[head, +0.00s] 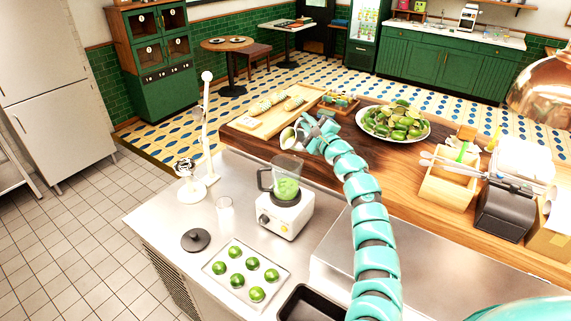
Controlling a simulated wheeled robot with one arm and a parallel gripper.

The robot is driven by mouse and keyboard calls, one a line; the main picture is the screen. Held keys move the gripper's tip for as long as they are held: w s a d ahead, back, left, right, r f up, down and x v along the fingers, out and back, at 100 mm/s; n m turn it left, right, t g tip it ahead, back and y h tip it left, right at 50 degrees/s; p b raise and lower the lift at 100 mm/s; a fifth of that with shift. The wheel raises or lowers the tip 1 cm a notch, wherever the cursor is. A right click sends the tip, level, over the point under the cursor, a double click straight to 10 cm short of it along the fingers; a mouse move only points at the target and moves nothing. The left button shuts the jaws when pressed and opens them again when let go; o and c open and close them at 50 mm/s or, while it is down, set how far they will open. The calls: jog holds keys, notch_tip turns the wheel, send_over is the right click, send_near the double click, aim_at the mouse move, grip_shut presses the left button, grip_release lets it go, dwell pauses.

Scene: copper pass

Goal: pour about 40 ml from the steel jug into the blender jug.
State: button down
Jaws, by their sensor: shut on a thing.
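The blender jug (287,180) is clear with green contents and stands on its white base (284,214) on the steel counter. My gripper (306,134) is at the end of the teal arm, above and behind the blender. It is shut on the steel jug (289,138), a small shiny vessel. The jug looks tilted, with its mouth toward the left. It appears above the blender jug's rim in the picture; I cannot tell its exact height or distance from it. No stream of liquid is visible, and the jug's contents are hidden.
A tray of limes (248,272), a dark lid (196,239) and a clear glass (225,212) stand near the blender. A white stand (209,130) rises at left. A wooden board (262,117) and a plate of limes (393,124) lie on the wooden ledge behind.

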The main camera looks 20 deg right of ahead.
jog(key=shift+s+n, duration=0.1)
jog(key=shift+n, duration=0.3)
jog(key=shift+d, duration=0.15)
jog(key=shift+d, duration=0.2)
jog(key=shift+d, duration=0.3)
jog(key=shift+d+n, duration=0.3)
jog(key=shift+n, duration=0.3)
jog(key=shift+a+f+n+y+b, duration=0.15)
jog(key=shift+a+n+y+b, duration=0.05)
jog(key=shift+n+y+b, duration=0.25)
dwell(0.6)
jog(key=shift+w, duration=0.2)
